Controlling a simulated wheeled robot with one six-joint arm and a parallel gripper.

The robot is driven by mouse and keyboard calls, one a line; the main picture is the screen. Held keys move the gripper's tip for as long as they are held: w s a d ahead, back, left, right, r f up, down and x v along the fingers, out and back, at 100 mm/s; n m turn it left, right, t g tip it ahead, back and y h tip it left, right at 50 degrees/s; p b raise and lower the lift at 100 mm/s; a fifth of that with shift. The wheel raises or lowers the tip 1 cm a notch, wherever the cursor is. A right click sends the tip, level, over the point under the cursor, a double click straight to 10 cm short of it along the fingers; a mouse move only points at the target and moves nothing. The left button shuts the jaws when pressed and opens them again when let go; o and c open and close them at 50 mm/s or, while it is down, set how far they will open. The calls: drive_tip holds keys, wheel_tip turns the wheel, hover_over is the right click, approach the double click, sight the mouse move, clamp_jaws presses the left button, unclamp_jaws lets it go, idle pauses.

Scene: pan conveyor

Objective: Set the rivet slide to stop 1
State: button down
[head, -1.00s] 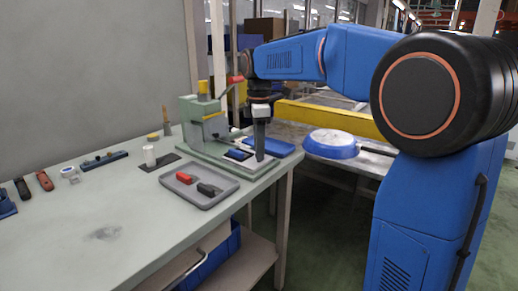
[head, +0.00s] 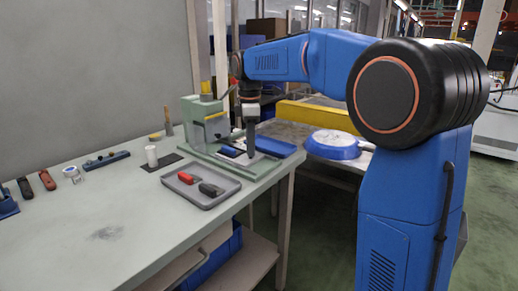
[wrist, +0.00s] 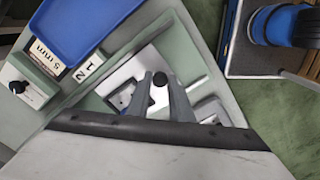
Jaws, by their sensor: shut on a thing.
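The rivet press (head: 204,125) stands on a green base at the back of the table. A pale slide plate with a dark blue part (head: 230,152) lies low in front of the press. My gripper (head: 250,153) points down over this plate. In the wrist view its two fingers (wrist: 163,85) are closed around a black knob (wrist: 158,78) on the plate. White tags marked 1 and 2 (wrist: 86,72) sit on the green base, beside a "5 mm" label (wrist: 47,56). I cannot tell which stop the slide is at.
A blue tray (head: 272,146) lies right behind my gripper. A grey tray (head: 207,201) with red and black pieces (head: 186,178) is in front. A blue pan (head: 332,144) rests to the right.

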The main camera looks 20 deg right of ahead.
sight(240, 153)
drive_tip(key=shift+w+a, duration=0.7)
drive_tip(key=shift+w, duration=0.25)
drive_tip(key=shift+w+a, duration=0.7)
drive_tip(key=shift+w, duration=0.25)
drive_tip(key=c, duration=1.6)
unclamp_jaws()
drive_tip(key=shift+o, duration=0.2)
